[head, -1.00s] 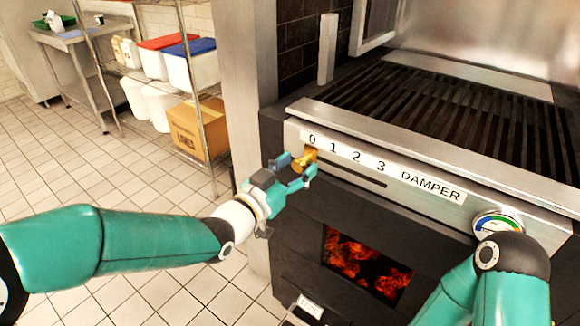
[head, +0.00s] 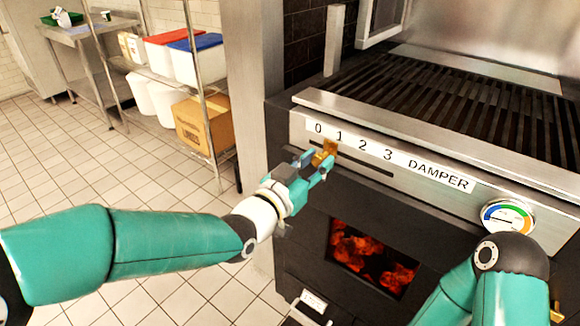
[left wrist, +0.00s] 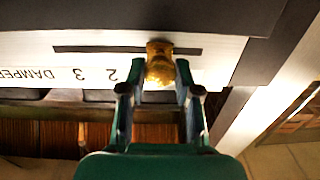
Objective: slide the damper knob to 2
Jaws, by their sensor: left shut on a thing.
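The damper knob (head: 327,149) is a small brass piece on the slot in the steel front panel (head: 440,199) of the grill. It stands between the 0 and 1 marks, short of the 2 (head: 361,145). My left gripper (head: 317,161) is shut on the knob. In the left wrist view, the knob (left wrist: 160,66) sits between the fingertips, with slot (left wrist: 95,49) showing on both sides. There the gripper hides the 1. Of my right arm only a part shows at lower right in the head view; its gripper is out of view.
A round dial (head: 507,216) sits at the panel's right end. Glowing coals (head: 368,258) show in an opening below the panel. The grill grate (head: 450,110) is above it. A steel post (head: 252,100) and a wire shelf with tubs and a cardboard box (head: 203,124) stand left.

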